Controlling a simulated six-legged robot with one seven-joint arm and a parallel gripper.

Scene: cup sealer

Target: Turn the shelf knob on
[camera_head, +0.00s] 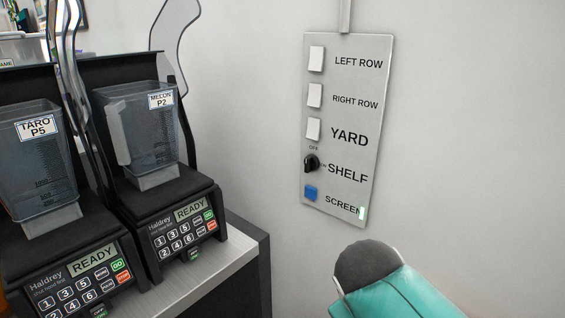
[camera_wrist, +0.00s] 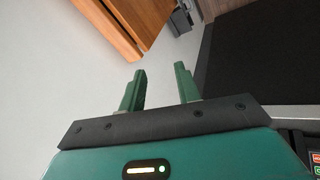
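The shelf knob (camera_head: 311,163) is a small black rotary knob on a grey wall panel (camera_head: 348,85), beside the label SHELF, with a small OFF mark above it. Its pointer looks tilted, but its exact setting is too small to tell. My gripper (camera_wrist: 160,90) shows in the wrist view with two green fingers apart and nothing between them. The knob and panel are not in the wrist view. In the head view, my teal arm is at the bottom right, below the panel, and the fingers are not visible there.
The panel also has white switches (camera_head: 315,96) above the knob and a blue switch (camera_head: 311,193) below it. Two blender machines (camera_head: 160,170) stand on a counter (camera_head: 225,262) at left. The wall right of the panel is bare. A wooden cabinet (camera_wrist: 130,22) shows in the wrist view.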

